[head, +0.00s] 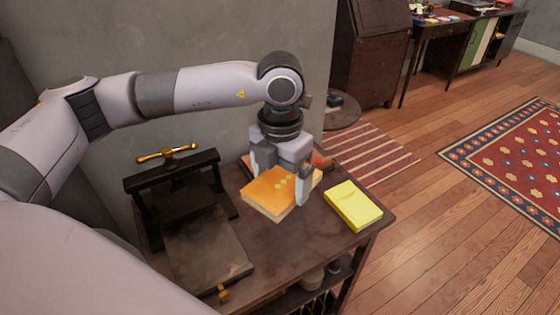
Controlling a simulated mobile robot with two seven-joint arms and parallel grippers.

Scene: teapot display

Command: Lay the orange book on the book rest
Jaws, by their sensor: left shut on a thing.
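The orange book (270,194) is at the middle of the dark wooden table (310,243), with its cover facing up. My left gripper (283,178) points down and is shut on the orange book, one finger showing at its right side. I cannot tell whether the book touches the tabletop. A dark stand with a brass handle and a flat board (205,243) is to the left of the book. It may be the book rest; nothing lies on the board. My right gripper is not in view.
A yellow book (353,206) lies near the table's right edge. A small red thing (321,160) shows behind my left gripper, partly hidden. The table's front strip is bare. A grey wall (180,45) rises behind the table.

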